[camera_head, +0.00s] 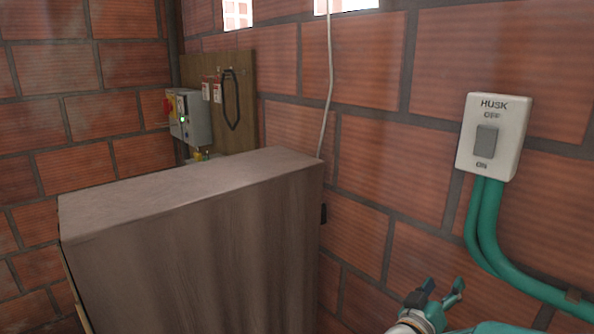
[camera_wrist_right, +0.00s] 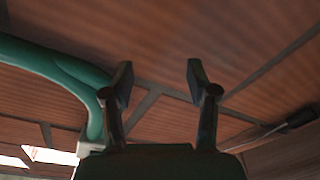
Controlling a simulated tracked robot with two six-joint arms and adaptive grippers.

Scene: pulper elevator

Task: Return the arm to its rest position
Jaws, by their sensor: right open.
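My right gripper (camera_head: 440,292) is at the lower right of the head view, in front of the brick wall and below the HUSK switch (camera_head: 493,137). Its two fingers are apart with nothing between them. In the right wrist view the open fingers (camera_wrist_right: 160,82) point at bare brick wall. A short part of my right arm shows beside the gripper at the bottom edge of the head view. My left gripper is not in either view.
A large brown wooden box (camera_head: 195,250) stands left of my right gripper. Green conduit (camera_head: 510,270) runs down the wall from the switch, close to the gripper.

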